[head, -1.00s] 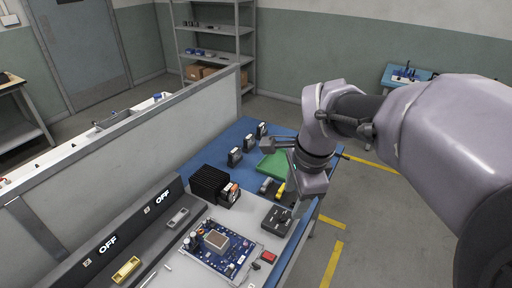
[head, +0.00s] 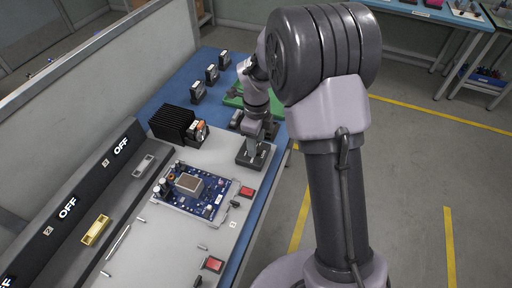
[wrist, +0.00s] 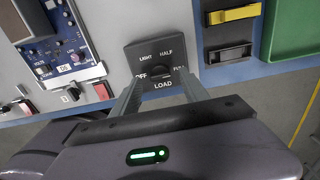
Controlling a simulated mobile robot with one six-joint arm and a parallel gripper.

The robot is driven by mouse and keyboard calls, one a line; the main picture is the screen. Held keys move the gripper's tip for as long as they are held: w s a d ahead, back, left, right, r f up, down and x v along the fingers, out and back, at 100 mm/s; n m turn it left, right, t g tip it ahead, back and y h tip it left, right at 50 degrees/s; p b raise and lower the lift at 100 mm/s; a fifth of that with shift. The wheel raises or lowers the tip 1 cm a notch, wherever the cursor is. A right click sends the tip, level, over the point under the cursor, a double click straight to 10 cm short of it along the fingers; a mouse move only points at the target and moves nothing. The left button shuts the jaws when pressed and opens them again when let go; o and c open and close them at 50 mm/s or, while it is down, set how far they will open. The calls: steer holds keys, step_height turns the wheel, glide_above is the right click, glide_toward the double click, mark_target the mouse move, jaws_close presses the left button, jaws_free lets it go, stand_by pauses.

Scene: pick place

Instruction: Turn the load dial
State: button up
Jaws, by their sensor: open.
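The load dial is a dark square box (wrist: 147,52) marked OFF, LIGHT, HALF, FULL and LOAD, with a small black knob (wrist: 159,73) in its middle. In the wrist view my gripper (wrist: 161,92) is open, with one finger to each side of the lower part of the dial box and nothing between them. I cannot tell whether the fingers touch the knob. The exact knob pointing is hard to read. In the head view the dial box (head: 243,160) lies on the bench's right side, and my gripper (head: 256,150) points down over it, partly hiding it.
A blue circuit board (head: 192,187) lies left of the dial, with red switches (head: 246,192) nearby. A black finned block (head: 172,124) stands behind it. A green tray (wrist: 291,28) and a yellow-handled part (wrist: 233,13) sit beside the dial. The bench edge is close.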

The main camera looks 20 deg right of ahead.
steer(key=shift+f, duration=0.5)
jaws_close()
steer(key=shift+r, duration=0.1)
